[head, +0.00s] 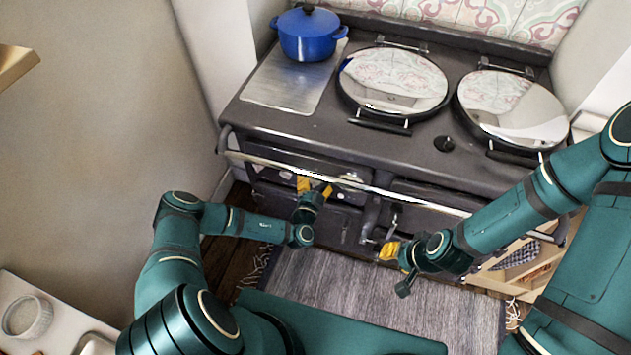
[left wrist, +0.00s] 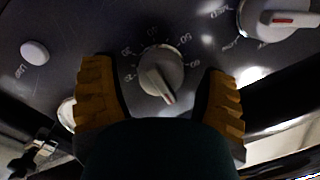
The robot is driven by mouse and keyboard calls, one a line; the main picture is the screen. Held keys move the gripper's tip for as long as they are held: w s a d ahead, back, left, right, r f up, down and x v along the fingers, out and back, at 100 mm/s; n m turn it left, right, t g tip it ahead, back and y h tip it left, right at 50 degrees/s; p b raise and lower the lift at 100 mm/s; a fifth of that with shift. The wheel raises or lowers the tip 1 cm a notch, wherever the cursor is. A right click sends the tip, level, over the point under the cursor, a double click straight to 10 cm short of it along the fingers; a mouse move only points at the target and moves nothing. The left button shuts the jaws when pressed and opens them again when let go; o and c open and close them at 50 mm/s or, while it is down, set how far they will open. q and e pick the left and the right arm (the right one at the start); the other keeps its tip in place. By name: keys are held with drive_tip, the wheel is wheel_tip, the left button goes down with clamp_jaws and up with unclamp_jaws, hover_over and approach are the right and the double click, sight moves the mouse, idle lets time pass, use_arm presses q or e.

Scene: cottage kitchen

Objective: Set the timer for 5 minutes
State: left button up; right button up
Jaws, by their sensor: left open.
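The timer knob (left wrist: 160,71) shows in the left wrist view as a round grey dial with numbers around it on a dark panel. Its marked pointer is toward the lower right, away from the numbers along the top. My left gripper (head: 315,187) is open at the stove's front, below the rail. In the left wrist view its yellow fingers stand on both sides of the knob, with gaps visible. In the head view I cannot make out the knob. My right gripper (head: 389,251) is near the stove's lower front; its opening is unclear.
A second knob (left wrist: 280,18) with a red mark is at the upper right of the panel. A white button (left wrist: 35,52) is at the left. The stove's metal rail (head: 350,182) crosses above my left gripper. A blue pot (head: 308,35) stands on the stove.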

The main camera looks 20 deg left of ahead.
use_arm(q)
drive_tip(key=c, duration=1.2)
drive_tip(key=shift+m+p, duration=0.35)
drive_tip(key=shift+m, duration=1.55)
drive_tip(key=o, duration=1.2)
drive_tip(key=s, duration=1.2)
drive_tip(key=shift+d+f, duration=0.2)
drive_tip(key=shift+d, duration=0.1)
